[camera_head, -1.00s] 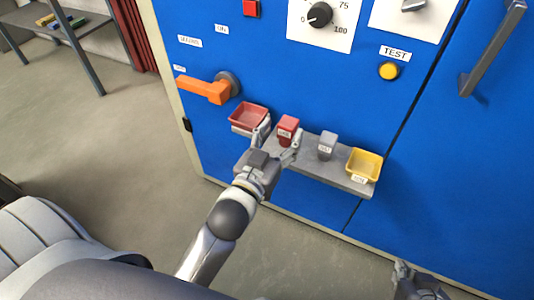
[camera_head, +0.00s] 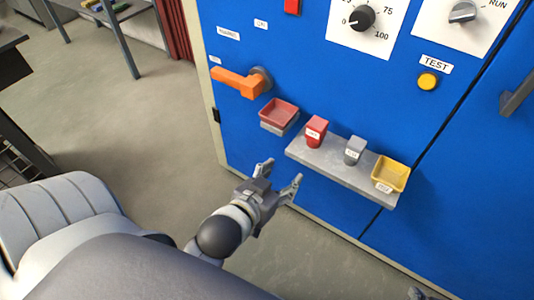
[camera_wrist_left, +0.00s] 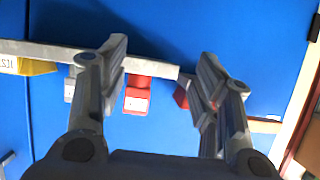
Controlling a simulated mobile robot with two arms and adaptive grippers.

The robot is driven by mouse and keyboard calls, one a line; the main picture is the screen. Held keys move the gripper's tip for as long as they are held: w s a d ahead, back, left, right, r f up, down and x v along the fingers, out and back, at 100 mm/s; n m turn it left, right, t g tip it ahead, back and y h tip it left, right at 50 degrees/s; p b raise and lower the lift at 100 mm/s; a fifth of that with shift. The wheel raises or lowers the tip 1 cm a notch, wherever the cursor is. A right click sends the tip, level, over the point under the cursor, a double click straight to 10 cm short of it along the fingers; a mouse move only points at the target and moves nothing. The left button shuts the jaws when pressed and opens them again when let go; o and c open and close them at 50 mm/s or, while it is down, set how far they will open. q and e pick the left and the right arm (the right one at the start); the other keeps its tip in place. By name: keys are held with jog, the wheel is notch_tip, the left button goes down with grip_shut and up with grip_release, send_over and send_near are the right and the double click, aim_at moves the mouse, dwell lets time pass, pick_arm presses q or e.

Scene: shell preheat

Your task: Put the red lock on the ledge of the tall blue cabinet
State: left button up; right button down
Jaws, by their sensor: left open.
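The red lock (camera_head: 316,131), a small labelled block, stands upright on the grey ledge (camera_head: 330,165) of the tall blue cabinet (camera_head: 290,55). My left gripper (camera_head: 281,175) is open and empty, in front of and below the ledge, apart from the lock. In the left wrist view the red lock (camera_wrist_left: 138,97) shows between the open fingers (camera_wrist_left: 164,60), beyond them. My right gripper (camera_head: 418,293) barely shows at the bottom edge, and its jaws are not clear.
A grey lock (camera_head: 355,150) and a yellow tray (camera_head: 390,172) are on the ledge right of the red lock. A red tray (camera_head: 278,112) is left of it. An orange handle (camera_head: 240,82) sticks out at the upper left. Open floor lies left.

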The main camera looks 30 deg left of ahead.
pick_arm(q)
jog(key=s+f+m+g+h, duration=0.1)
jog(key=s+f+g, duration=0.5)
jog(key=s+f, duration=0.1)
jog(key=shift+s+d+f+m, duration=0.15)
jog(key=shift+s+f+m, duration=0.1)
jog(key=shift+m, duration=0.15)
